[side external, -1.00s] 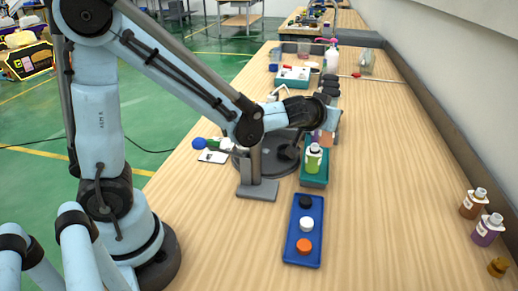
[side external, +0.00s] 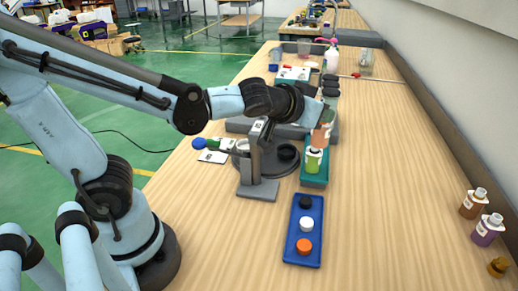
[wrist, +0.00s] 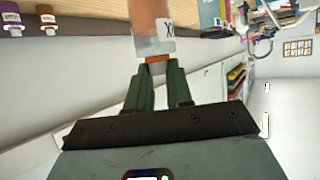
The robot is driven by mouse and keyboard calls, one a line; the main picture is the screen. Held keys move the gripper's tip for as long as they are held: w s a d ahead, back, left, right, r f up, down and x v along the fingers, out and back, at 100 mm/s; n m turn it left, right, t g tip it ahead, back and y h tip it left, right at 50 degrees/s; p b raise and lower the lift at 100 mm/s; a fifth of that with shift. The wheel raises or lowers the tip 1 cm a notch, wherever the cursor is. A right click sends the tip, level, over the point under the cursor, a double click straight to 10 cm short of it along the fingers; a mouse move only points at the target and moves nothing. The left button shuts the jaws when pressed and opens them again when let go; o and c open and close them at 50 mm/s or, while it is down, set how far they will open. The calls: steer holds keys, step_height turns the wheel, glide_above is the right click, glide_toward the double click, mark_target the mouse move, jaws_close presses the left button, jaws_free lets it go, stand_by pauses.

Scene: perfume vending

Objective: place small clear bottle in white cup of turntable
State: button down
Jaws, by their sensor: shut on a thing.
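My gripper (side external: 326,118) is shut on a small clear bottle with pinkish-orange contents (side external: 320,137), gripping it by its neck end. The bottle also shows in the wrist view (wrist: 152,22), with a white label and an orange part between the fingertips (wrist: 156,67). It is over the teal tray (side external: 315,181), behind a yellow-green bottle (side external: 313,160); its exact clearance is hard to tell. The dark turntable (side external: 268,170) is left of the tray. A black cup (side external: 287,152) is on the right side.
The grey stand (side external: 260,165) rises at the turntable's front edge. A blue tray (side external: 303,254) holds black, white and orange caps. Orange (side external: 472,203) and purple (side external: 487,230) bottles stand at the far right. The table's right middle is clear.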

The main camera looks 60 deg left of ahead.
steer(key=shift+s+a+r+m+h, duration=1)
steer(key=shift+s+r, duration=0.25)
steer(key=shift+s, duration=0.9)
steer(key=w+d+f+n+y, duration=0.1)
steer(key=w, duration=0.1)
steer(key=w+d+f+n+y, duration=0.1)
steer(key=w, duration=0.1)
steer(key=w+d+f+n+y, duration=0.1)
steer(key=w, duration=0.2)
steer(key=shift+d+y, duration=0.2)
steer(key=shift+y, duration=0.2)
steer(key=shift+w+d+n+g+y, duration=0.4)
steer(key=shift+w+d+n+y, duration=0.15)
steer(key=shift+w+n, duration=0.3)
steer(key=shift+a, duration=0.15)
steer(key=shift+w+a+f, duration=0.75)
steer(key=shift+a+f, duration=1)
steer(key=shift+f, duration=0.05)
steer(key=shift+w+a+f, duration=0.8)
steer(key=shift+a+f, duration=0.95)
steer(key=shift+w+a+f, duration=0.75)
steer(key=shift+a+f, duration=1)
steer(key=shift+f, duration=0.05)
steer(key=shift+f, duration=0.1)
steer(key=c, duration=1)
jaws_free()
